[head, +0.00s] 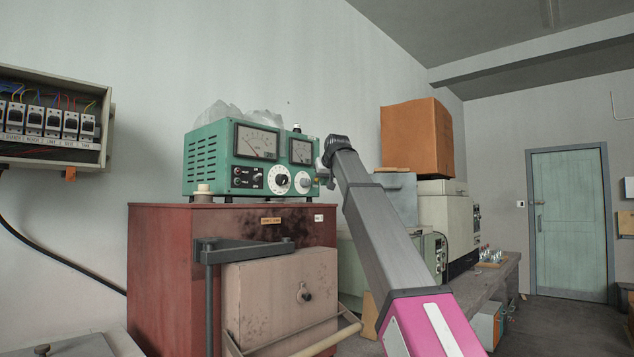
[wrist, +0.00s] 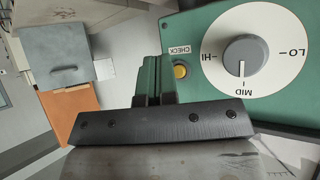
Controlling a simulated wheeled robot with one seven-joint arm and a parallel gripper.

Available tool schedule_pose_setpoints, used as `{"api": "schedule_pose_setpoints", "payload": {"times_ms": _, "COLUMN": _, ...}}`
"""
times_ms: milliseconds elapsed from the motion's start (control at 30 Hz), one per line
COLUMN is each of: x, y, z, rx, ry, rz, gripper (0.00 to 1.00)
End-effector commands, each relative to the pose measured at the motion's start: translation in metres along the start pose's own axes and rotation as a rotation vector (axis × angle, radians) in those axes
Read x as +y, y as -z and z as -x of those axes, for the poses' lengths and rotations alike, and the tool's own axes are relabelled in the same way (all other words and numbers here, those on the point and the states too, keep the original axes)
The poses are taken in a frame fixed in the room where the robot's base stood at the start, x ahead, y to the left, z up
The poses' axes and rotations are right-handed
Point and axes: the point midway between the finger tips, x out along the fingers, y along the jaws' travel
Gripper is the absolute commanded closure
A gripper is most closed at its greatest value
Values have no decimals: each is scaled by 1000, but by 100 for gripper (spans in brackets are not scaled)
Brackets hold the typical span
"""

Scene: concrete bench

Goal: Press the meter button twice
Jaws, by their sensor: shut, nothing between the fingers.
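The green meter (head: 222,160) stands on a red cabinet in the head view, with two needle gauges, dials and knobs on its front. In the wrist view a small round yellow button (wrist: 180,71) sits beside the CHECK label on its green panel, next to a white LO-MID-HI dial (wrist: 268,78) with a grey knob. My gripper (wrist: 155,62) is shut and empty, its fingertips just left of the button in that view. I cannot tell whether they touch the panel. In the head view my gripper (head: 328,158) is at the meter's right end and hides part of it.
The red cabinet (head: 160,260) bears the meter, and a pinkish box with a dark bracket juts from its front. An orange-brown box (head: 415,138) and grey equipment stand behind my arm to the right. A breaker box (head: 50,150) hangs on the left wall.

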Motion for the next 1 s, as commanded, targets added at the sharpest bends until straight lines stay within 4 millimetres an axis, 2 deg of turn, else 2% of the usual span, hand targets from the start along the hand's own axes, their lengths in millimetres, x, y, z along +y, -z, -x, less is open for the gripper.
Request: {"api": "schedule_pose_setpoints", "payload": {"times_ms": 1000, "x": -6, "y": 6, "z": -8, "rx": 0, "ry": 0, "rz": 0, "gripper": 100}}
